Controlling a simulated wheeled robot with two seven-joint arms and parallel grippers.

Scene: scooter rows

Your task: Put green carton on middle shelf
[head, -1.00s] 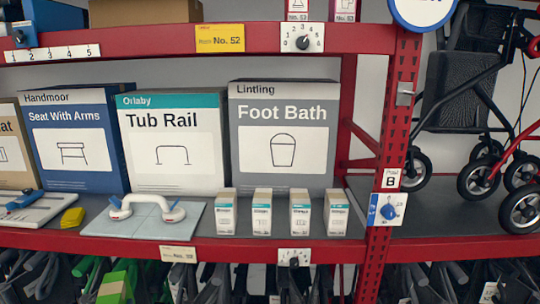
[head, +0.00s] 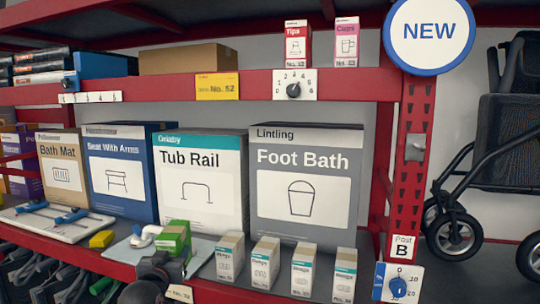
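A green carton (head: 173,238) with a pale patch stands out at lower centre-left in the head view, in front of the Tub Rail box. My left gripper (head: 172,262), dark and coming up from the bottom edge, appears shut on the carton's lower part; its fingers are partly hidden. The carton overlaps the bath board with white handle (head: 143,238); I cannot tell if they touch. A red shelf (head: 330,87) with yellow No. 52 tag runs above; a lower shelf (head: 120,260) holds the large boxes. My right gripper is not in view.
Several small white cartons (head: 265,262) line the lower shelf's front. A red post (head: 410,150) and round NEW sign (head: 429,32) stand at right.

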